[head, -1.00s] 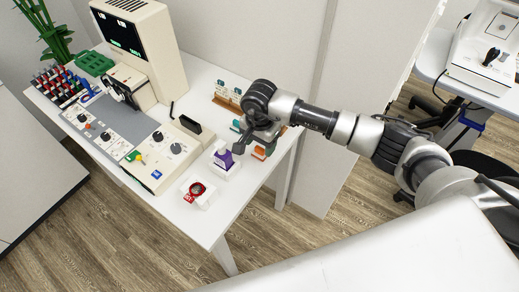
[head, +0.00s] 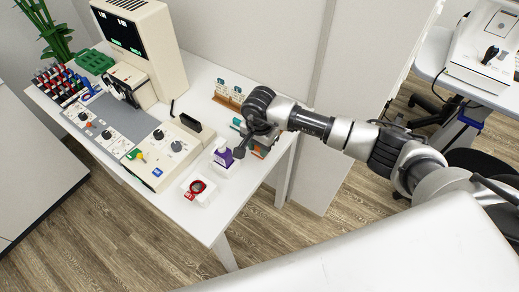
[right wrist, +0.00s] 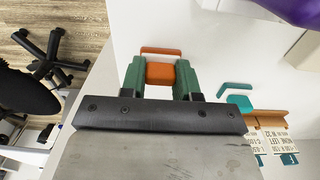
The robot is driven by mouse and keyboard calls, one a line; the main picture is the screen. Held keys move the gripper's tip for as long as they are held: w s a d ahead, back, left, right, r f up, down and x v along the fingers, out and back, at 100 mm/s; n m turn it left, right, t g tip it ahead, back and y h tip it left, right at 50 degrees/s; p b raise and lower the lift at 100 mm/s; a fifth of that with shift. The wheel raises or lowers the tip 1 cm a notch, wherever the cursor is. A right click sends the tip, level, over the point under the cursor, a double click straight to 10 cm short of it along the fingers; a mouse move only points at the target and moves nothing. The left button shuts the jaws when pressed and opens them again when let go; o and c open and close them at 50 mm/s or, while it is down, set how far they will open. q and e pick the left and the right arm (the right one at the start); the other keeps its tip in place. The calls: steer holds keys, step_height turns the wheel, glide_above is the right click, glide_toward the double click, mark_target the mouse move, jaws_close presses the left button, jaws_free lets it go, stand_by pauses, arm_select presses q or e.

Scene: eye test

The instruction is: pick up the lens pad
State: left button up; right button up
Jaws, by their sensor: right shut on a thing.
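An orange pad (right wrist: 160,74), which looks like the lens pad, is between the two green fingers of my right gripper (right wrist: 160,70) in the right wrist view. The fingers are shut on its two sides. A thin orange bar (right wrist: 161,50) lies just beyond it on the white table. In the head view my right gripper (head: 257,149) is low over the table's right edge, and the arm hides most of the pad. I cannot tell whether the pad touches the table. My left gripper is in neither view.
A teal pad (right wrist: 240,103) lies beside the gripper, near a brown card rack (head: 227,98).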

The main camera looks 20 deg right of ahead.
steer(key=shift+w+r, duration=0.1)
steer(key=shift+r, duration=0.4)
step_height(320, 180, up, 3)
steer(key=shift+b, duration=0.7)
steer(key=s+d+r+b, duration=0.2)
steer(key=s+d+r, duration=0.5)
steer(key=s, duration=0.2)
steer(key=shift+d, duration=0.3)
